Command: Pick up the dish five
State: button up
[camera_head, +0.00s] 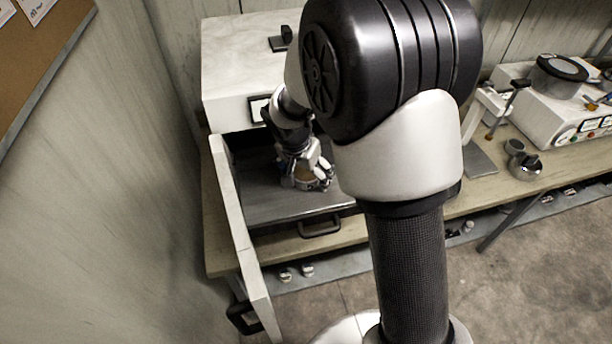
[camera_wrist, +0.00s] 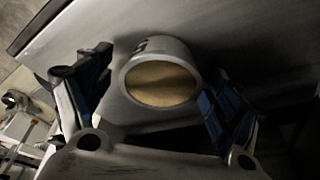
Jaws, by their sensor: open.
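A round grey metal dish (camera_wrist: 150,59) with a sandy, tan filling stands between the fingers of my gripper in the wrist view. A dark mark shows on its side wall near the top, too blurred to read with certainty. My gripper (camera_wrist: 155,100) is open, with one finger to the left of the dish and one to the right; the right finger is close to its wall, and I cannot tell whether it touches. In the head view my gripper (camera_head: 308,178) is low over a grey tray surface (camera_head: 270,206), and the dish's tan top (camera_head: 304,174) partly shows among the fingers.
A white box-shaped unit (camera_head: 240,75) with an open white door (camera_head: 238,225) stands around the tray, with the door at the left. My arm hides the middle.

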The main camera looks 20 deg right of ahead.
jog(key=c, duration=1.2)
jog(key=shift+c, duration=0.2)
jog(key=shift+r, duration=0.15)
